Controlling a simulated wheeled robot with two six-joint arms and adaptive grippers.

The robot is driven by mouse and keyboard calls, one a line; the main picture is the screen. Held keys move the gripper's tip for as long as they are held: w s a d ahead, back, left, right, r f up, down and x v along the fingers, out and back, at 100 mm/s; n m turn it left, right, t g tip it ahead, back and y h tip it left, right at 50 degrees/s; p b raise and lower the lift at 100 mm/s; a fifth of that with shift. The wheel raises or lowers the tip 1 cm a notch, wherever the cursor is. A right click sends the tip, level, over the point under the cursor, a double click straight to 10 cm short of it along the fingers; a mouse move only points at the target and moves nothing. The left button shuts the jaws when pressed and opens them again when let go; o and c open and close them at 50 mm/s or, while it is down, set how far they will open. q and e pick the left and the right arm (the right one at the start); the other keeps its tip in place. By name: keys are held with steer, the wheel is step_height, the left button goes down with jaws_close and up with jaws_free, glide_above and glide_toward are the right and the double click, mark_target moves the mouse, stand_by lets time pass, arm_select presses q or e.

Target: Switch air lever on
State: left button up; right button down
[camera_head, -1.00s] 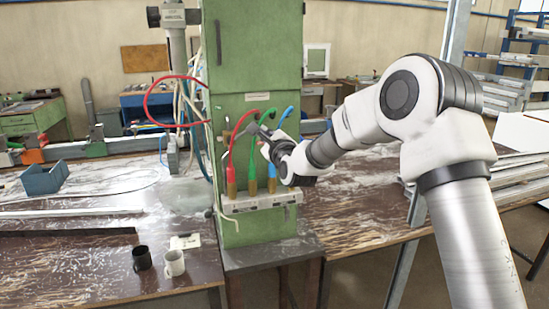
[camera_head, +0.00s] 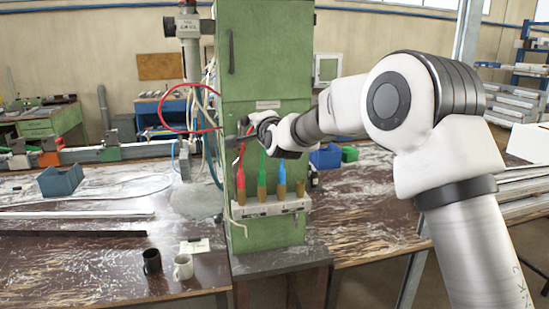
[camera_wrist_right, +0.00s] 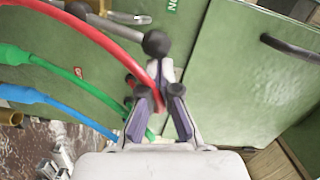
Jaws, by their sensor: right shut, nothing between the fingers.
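The air lever is a grey metal rod with a black ball knob (camera_wrist_right: 156,43) on the green cabinet's front, seen at the top of the right wrist view. My right gripper (camera_wrist_right: 160,88) is shut and empty, with its fingertips just below the knob in that view; I cannot tell whether they touch. In the head view my right gripper (camera_head: 250,135) is in front of the green cabinet (camera_head: 265,75), above the hose connectors, and the lever is largely hidden beside it. My left gripper is not in view.
Red, green and blue hoses end in connectors (camera_head: 262,183) on a white block (camera_head: 270,206) below the gripper. The red hose (camera_wrist_right: 110,45) passes close to the fingers in the wrist view. A black mug (camera_head: 151,261) and white mug (camera_head: 183,267) stand on the bench.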

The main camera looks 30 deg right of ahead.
steer(key=shift+w+a+r+n, duration=0.1)
steer(key=shift+a+r+n, duration=0.1)
steer(key=shift+a, duration=0.2)
steer(key=shift+w+a+r+n, duration=0.1)
steer(key=shift+a+n, duration=0.1)
steer(key=shift+a, duration=0.15)
